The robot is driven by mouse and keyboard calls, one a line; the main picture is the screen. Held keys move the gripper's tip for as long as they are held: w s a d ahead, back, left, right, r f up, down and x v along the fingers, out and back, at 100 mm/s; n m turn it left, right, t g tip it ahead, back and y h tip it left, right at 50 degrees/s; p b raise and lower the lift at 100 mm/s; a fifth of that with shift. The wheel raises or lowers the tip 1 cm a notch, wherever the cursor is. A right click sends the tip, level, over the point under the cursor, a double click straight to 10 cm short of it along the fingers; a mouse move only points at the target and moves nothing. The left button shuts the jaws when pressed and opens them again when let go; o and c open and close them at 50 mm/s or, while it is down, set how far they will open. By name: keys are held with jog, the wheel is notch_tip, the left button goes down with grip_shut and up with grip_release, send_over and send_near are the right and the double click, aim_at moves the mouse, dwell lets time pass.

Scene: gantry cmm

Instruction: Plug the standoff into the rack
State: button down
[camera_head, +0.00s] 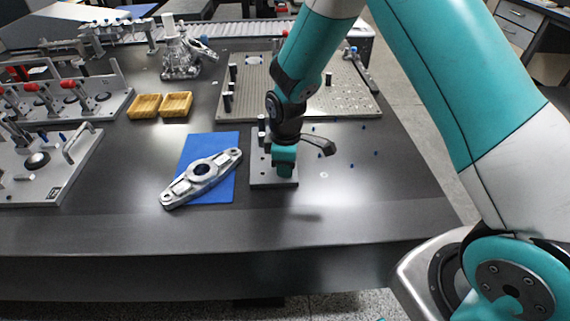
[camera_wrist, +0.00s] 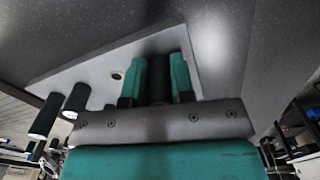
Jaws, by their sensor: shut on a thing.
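The rack is a grey plate (camera_head: 259,180) near the middle of the table, under my gripper (camera_head: 285,170). My gripper also shows in the wrist view (camera_wrist: 157,85), its teal fingers shut on a dark cylindrical standoff (camera_wrist: 158,78). The held standoff is over the rack plate (camera_wrist: 95,68); its lower end is hidden, so I cannot tell whether it is in a hole. One open hole (camera_wrist: 117,76) shows in the plate beside the left finger. Two other dark standoffs (camera_wrist: 75,101) (camera_wrist: 45,116) stand on the rack to the left in the wrist view.
A metal link arm (camera_head: 201,172) lies on a blue mat (camera_head: 222,190) left of the rack. Two yellow trays (camera_head: 145,106) (camera_head: 176,104) sit farther back. A perforated plate (camera_head: 345,98) with dark posts lies behind the rack. Small blue bits dot the table to the right; the front is clear.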

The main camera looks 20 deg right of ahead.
jog(key=c, duration=0.9)
grip_release()
jog(key=shift+r+p, duration=0.65)
jog(key=shift+r, duration=8.05)
